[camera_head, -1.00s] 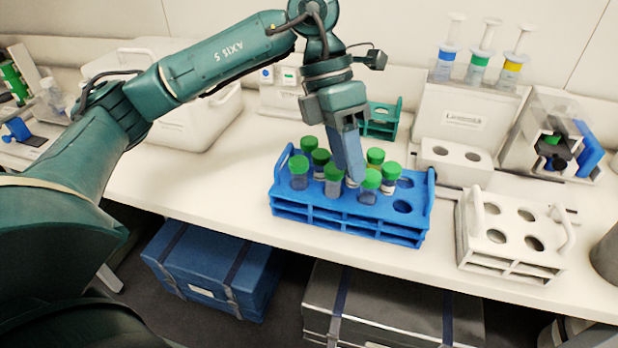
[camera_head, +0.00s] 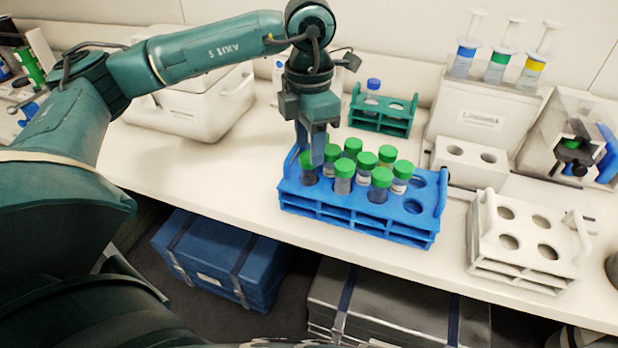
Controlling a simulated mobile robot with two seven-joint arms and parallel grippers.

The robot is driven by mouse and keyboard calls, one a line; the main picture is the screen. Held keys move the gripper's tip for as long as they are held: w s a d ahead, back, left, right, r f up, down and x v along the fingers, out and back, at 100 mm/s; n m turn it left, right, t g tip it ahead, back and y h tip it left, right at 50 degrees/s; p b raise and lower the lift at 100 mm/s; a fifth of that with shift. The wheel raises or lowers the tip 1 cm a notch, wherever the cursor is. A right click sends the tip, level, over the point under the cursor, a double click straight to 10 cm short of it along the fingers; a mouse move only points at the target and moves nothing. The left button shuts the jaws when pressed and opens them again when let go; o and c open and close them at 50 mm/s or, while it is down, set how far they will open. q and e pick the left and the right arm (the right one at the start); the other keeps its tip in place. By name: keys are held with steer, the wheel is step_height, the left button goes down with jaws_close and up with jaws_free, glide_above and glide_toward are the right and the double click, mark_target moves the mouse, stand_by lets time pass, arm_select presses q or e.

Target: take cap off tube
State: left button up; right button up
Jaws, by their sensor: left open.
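A blue rack (camera_head: 356,213) stands on the white bench and holds several clear tubes with green caps, such as the front one (camera_head: 381,178). My left gripper (camera_head: 314,152) is open and points down at the rack's left end. Its fingers partly cover the leftmost green-capped tube (camera_head: 308,173). I cannot tell whether they touch it or are around it. A tube with a blue cap (camera_head: 373,86) stands in a small green rack (camera_head: 379,123) behind. My right gripper is not in view.
A white rack (camera_head: 525,268) with empty holes stands at the right. Behind it are a white two-hole block (camera_head: 470,150) and a box with several syringe-like pieces (camera_head: 497,65). A white case (camera_head: 185,115) stands at the left. The bench left of the blue rack is clear.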

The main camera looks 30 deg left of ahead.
mark_target(308, 156)
arm_select(q)
step_height(308, 156, down, 4)
steer(key=shift+f+p, duration=0.1)
steer(key=shift+p, duration=0.2)
steer(key=shift+c, duration=0.3)
jaws_close()
